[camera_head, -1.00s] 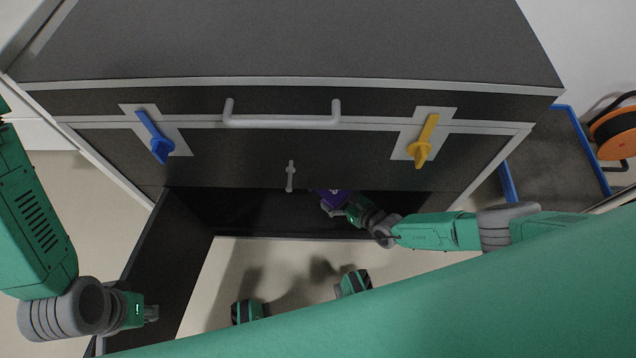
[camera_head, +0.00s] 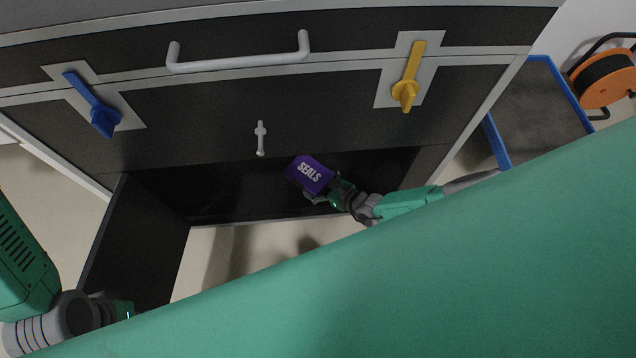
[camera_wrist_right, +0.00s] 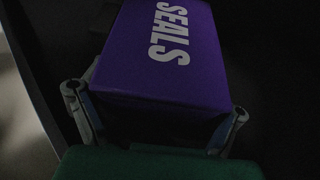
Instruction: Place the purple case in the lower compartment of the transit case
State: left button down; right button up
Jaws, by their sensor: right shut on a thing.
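The purple case (camera_head: 309,172), marked SEALS, is in my right gripper (camera_head: 322,196) at the mouth of the lower compartment (camera_head: 235,190) of the black transit case (camera_head: 200,128). In the right wrist view the purple case (camera_wrist_right: 172,62) sits between the two fingers of the right gripper (camera_wrist_right: 155,118), which are shut on its sides. The compartment around it is dark, and I cannot tell whether the purple case touches its floor. My left gripper (camera_head: 122,310) is at the lower left by the open door (camera_head: 140,245); its fingers are hidden.
A blue latch (camera_head: 95,108) and a yellow latch (camera_head: 408,85) flank the front, with a grey handle (camera_head: 240,60) above and a small knob (camera_head: 260,138) below. A blue-edged cart (camera_head: 540,110) and an orange reel (camera_head: 605,82) stand at right.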

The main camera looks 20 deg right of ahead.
jog(key=o, duration=1.2)
jog(key=p+v, duration=0.6)
jog(key=v, duration=0.5)
jog(key=shift+w+a+r+p, duration=0.1)
jog(key=shift+p, duration=0.25)
jog(key=shift+s+d+r, duration=0.1)
jog(key=shift+s+d, duration=0.2)
jog(key=shift+s, duration=0.25)
jog(key=shift+r, duration=0.1)
